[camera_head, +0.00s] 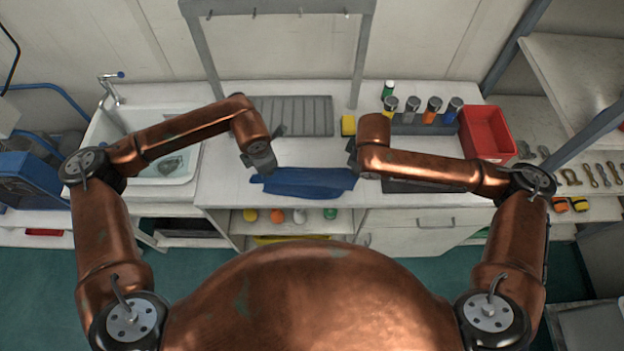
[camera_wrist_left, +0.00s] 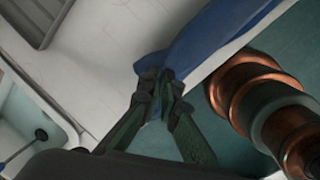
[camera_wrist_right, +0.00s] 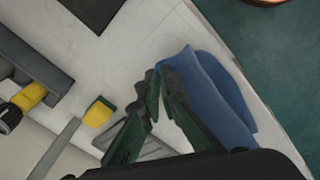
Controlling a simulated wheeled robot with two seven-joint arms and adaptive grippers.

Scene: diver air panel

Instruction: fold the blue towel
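My left gripper (camera_head: 262,172) is at the towel's left end. In the left wrist view its fingers (camera_wrist_left: 158,82) are closed together on the towel's end (camera_wrist_left: 200,45), with a little blue showing between them. My right gripper (camera_head: 353,158) is at the towel's right end, mostly hidden behind my arm in the head view.
A sink (camera_head: 150,150) is at the left with a drain board (camera_head: 300,115) beside it. A yellow sponge (camera_head: 348,125), several bottles and a red bin (camera_head: 486,133) stand at the back right. A dark flat panel (camera_head: 420,187) lies right of the towel.

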